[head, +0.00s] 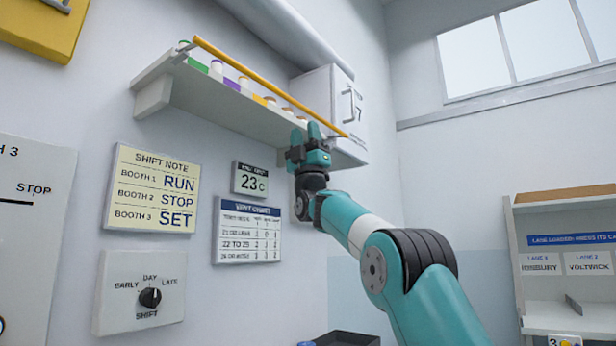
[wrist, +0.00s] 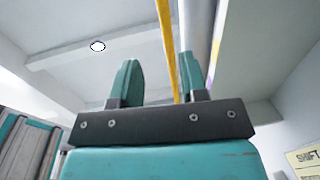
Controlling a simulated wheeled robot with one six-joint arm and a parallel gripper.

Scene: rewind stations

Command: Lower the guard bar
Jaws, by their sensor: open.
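The guard bar (head: 260,80) is a long yellow rod along the front of the wall shelf (head: 225,100), raised above the shelf's front edge. Its left end meets a thin grey arm at the shelf's left side. My gripper (head: 306,130) is open below the bar's right part, fingers pointing up. In the wrist view, the bar (wrist: 167,40) runs up through the gap between my open fingers (wrist: 160,78), closer to the right finger. I cannot tell whether it lies at fingertip depth or beyond. No contact is visible.
Several small jars with coloured labels (head: 232,84) stand on the shelf behind the bar. A white cabinet with a handle (head: 345,105) is at the shelf's right end. Signs and a shift dial (head: 150,297) are on the wall below. A loading rack (head: 565,260) stands far right.

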